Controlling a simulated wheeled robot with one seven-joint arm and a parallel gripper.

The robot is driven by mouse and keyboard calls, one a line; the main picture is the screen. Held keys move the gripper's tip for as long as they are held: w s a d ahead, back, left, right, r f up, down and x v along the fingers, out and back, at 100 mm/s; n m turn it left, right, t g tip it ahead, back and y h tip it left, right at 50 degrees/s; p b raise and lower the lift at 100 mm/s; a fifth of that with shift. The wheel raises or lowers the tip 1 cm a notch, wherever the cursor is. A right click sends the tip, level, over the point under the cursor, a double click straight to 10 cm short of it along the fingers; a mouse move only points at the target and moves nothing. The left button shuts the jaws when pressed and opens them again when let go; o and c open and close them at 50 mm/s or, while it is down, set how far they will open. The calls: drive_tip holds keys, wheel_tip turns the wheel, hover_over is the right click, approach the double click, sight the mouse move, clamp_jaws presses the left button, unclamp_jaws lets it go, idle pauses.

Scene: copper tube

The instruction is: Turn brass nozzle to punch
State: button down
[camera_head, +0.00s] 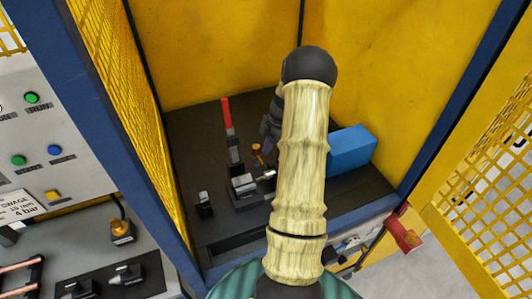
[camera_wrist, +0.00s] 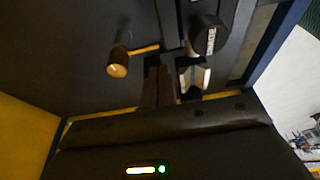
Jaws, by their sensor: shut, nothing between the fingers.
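A small brass piece, which looks like the nozzle (camera_head: 257,149), stands on the dark fixture in the middle of the enclosure in the head view. In the wrist view a brass-ended knob (camera_wrist: 118,69) with a thin brass stem lies left of my fingers, apart from them. A dark round part with a white label (camera_wrist: 207,36) is at the upper right there; I cannot tell whether it is the punch. My gripper (camera_wrist: 161,80) is shut and empty. In the head view it is mostly hidden behind my arm.
A red upright handle (camera_head: 227,113) stands behind the fixture. A blue block (camera_head: 349,150) is to the right. Yellow walls and blue posts enclose the dark bed. A button panel (camera_head: 35,125) is outside left, and an open yellow mesh door (camera_head: 480,160) is right.

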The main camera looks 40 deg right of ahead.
drive_tip(key=v, duration=0.2)
drive_tip(key=shift+w+r+p, duration=0.1)
drive_tip(key=shift+r+p, duration=0.3)
drive_tip(key=shift+a, duration=0.15)
drive_tip(key=s+a+r+m+h+b, duration=0.1)
drive_tip(key=a+r+m, duration=0.2)
drive_tip(key=a, duration=0.6)
drive_tip(key=a+r+m+h+b, duration=0.1)
drive_tip(key=a+r+m, duration=0.2)
drive_tip(key=a, duration=0.5)
drive_tip(key=s+a+r+m+t+h+b, duration=0.1)
drive_tip(key=s+a+m, duration=0.7)
drive_tip(key=s+a, duration=0.4)
drive_tip(key=a, duration=0.3)
drive_tip(key=shift+r+b, duration=0.35)
drive_tip(key=shift+r, duration=0.05)
